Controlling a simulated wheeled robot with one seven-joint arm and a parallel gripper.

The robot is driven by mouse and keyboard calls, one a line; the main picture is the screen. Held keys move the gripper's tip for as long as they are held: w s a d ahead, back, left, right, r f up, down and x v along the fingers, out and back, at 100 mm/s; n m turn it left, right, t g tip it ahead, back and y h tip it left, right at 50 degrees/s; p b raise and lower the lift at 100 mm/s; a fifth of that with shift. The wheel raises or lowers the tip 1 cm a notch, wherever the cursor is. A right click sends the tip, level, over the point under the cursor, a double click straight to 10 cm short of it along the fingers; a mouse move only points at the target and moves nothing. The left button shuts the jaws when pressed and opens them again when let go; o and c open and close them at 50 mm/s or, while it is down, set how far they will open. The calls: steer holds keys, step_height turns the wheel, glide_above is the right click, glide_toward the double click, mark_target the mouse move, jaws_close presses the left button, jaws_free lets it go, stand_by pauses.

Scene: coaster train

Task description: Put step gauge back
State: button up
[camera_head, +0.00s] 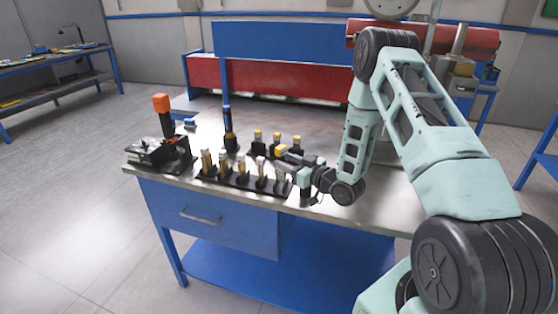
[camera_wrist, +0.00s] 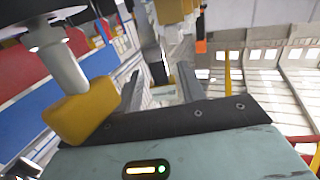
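I cannot tell for sure which piece is the step gauge. A black rack (camera_head: 242,183) along the table's front edge carries several upright metal pieces. Several yellow-topped pieces (camera_head: 258,136) stand on black bases behind it. My gripper (camera_head: 284,160) is low over the table at the right end of these rows. In the wrist view my gripper (camera_wrist: 160,88) has its two fingers apart. A metal piece with a dark lower end (camera_wrist: 157,72) shows in line with the gap, with space on both sides. A yellow block on a metal rod (camera_wrist: 80,110) is close at left.
The metal-topped table (camera_head: 330,208) has a blue drawer. A black device with an orange handle (camera_head: 161,103) stands at its left end. A tall dark tool (camera_head: 228,130) stands behind the rack. A red and blue bench (camera_head: 270,78) is behind. The table's middle back is clear.

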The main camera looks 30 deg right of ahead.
steer(key=b+v, duration=0.2)
steer(key=v, duration=0.6)
steer(key=w+a+r+n+g, duration=0.1)
steer(key=w+a+g, duration=0.15)
steer(key=a, duration=0.35)
steer(key=w+a+r+n+g, duration=0.1)
steer(key=w+a+g, duration=0.15)
steer(key=a, duration=0.35)
steer(key=s+a+r+n+g+h, duration=0.1)
steer(key=s+a+r+g, duration=0.1)
steer(key=s+a+g, duration=0.65)
steer(key=s+a+r+g+h, duration=0.1)
steer(key=s+a+r, duration=0.1)
steer(key=s, duration=0.6)
steer(key=s+a+r+n+g+h, duration=0.1)
steer(key=s+a, duration=0.4)
steer(key=s, duration=0.3)
steer(key=s+a+r+g+h, duration=0.1)
steer(key=s+a, duration=0.3)
steer(key=s, duration=0.4)
steer(key=shift+s+r+n+g, duration=0.35)
steer(key=shift+r+n, duration=0.05)
steer(key=shift+r, duration=0.5)
